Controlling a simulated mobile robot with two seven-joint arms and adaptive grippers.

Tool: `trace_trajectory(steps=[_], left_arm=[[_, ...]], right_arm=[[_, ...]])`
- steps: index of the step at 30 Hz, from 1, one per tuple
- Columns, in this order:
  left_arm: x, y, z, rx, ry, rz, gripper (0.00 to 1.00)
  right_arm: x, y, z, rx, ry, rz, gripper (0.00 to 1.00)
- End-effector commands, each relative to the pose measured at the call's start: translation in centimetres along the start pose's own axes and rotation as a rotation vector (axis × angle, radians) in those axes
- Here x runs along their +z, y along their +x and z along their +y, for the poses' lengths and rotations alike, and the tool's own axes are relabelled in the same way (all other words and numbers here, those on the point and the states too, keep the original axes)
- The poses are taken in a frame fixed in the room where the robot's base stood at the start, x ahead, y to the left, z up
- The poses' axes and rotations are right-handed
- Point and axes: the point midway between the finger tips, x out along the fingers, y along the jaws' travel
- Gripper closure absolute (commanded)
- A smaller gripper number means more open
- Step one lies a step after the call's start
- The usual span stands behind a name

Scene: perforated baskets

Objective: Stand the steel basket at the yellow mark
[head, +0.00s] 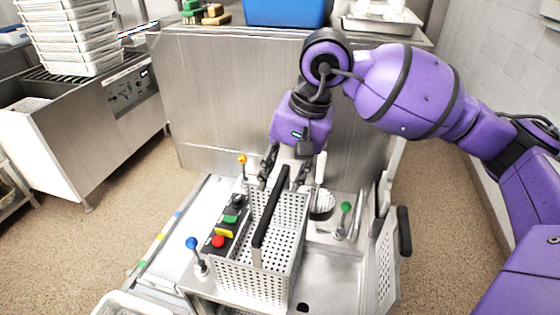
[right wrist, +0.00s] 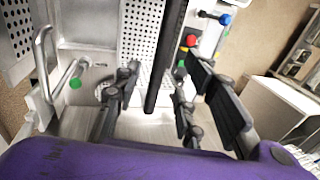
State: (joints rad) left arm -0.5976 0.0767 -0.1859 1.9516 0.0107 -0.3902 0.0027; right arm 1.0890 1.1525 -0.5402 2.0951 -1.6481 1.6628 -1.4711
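The steel basket (head: 256,285) is a perforated box with a long black handle (head: 270,212) over its top. It stands upright on the steel worktop, right of the control box. My right gripper (head: 285,174) is open at the handle's far end. In the right wrist view the black handle (right wrist: 168,50) runs between the spread fingers (right wrist: 157,78), with gaps showing on both sides. A yellow strip (head: 161,237) lies on the worktop's left edge, between a blue and a green strip. My left gripper is not in view.
A control box (head: 226,228) with a red button stands close left of the basket. Blue (head: 191,243), orange (head: 242,160) and green (head: 346,206) knobbed levers stand around. The left worktop strip looks clear.

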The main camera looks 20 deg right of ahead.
Motion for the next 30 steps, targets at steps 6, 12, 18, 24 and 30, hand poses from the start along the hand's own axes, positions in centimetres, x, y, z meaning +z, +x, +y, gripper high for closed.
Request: trace_trajectory(steps=[6, 12, 18, 24, 30], left_arm=[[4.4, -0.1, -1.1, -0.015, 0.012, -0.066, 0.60], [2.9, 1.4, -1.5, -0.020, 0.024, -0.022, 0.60], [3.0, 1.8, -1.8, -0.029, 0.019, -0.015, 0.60], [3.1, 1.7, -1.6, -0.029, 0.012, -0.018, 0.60], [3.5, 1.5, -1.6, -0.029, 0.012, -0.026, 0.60]], right_arm=[[0.1, 4.8, 0.2, 0.007, 0.002, -0.012, 0.62], [0.1, 7.8, 0.2, 0.005, 0.003, -0.010, 0.62], [0.1, 8.6, 0.1, 0.002, 0.002, -0.007, 0.62], [0.1, 8.4, 0.0, -0.001, 0.002, -0.004, 0.62], [0.1, 8.4, 0.0, -0.001, 0.002, -0.004, 0.78]])
